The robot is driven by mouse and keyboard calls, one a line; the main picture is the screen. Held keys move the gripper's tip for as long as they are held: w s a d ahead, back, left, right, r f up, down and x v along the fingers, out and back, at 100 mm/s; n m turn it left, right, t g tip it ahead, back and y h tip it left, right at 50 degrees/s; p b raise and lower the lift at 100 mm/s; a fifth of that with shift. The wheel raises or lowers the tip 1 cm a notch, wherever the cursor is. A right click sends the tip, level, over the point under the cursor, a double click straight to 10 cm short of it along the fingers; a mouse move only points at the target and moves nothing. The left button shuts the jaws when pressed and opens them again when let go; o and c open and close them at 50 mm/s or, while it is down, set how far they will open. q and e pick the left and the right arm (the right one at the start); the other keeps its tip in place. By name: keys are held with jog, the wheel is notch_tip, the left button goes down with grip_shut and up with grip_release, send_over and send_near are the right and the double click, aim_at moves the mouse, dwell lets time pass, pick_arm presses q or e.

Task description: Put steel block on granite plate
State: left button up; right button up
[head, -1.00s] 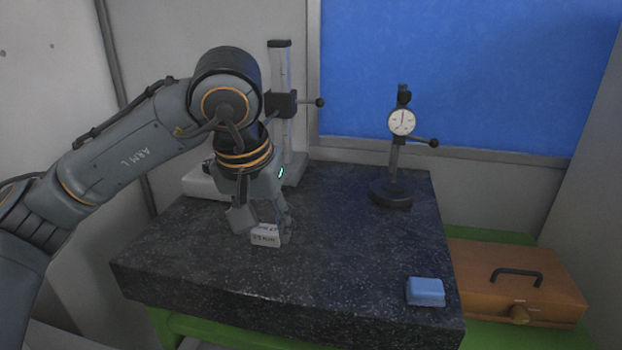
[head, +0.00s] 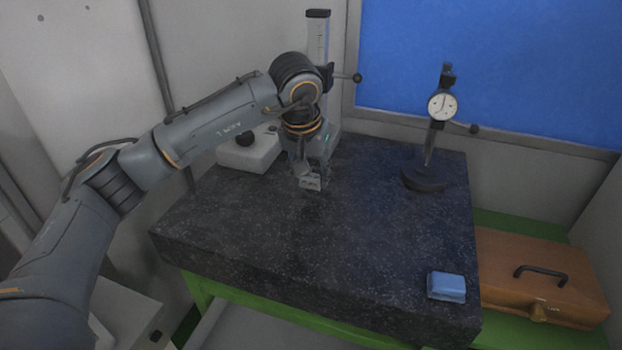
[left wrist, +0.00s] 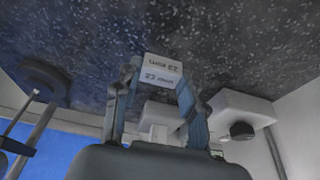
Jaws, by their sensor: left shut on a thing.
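The granite plate (head: 250,262) is a dark speckled slab on a green stand. My left gripper (head: 309,176) is over its back left part, in front of the height gauge. It is shut on the steel block (head: 310,184), a small light grey block with printed lettering. In the left wrist view the block (left wrist: 163,70) sits between the two fingertips (left wrist: 158,82), with the speckled plate (left wrist: 225,40) behind it. I cannot tell whether the block touches the plate or hangs just above it. My right gripper is not in view.
The height gauge (head: 318,45) stands behind my left gripper, beside a white box with a dark knob (head: 248,153). A dial indicator stand (head: 427,176) is at the back right. A blue block-like item (head: 446,286) lies at the front right. The plate's middle and front are clear.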

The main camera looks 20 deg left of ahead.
aim_at(311, 187)
pick_arm(q)
jog(key=p+x, duration=0.2)
jog(key=x, duration=0.1)
jog(key=shift+a+f, duration=0.1)
jog(key=shift+f, duration=0.6)
jog(key=shift+f, duration=0.1)
jog(key=shift+f, duration=0.15)
jog(key=o, duration=1.3)
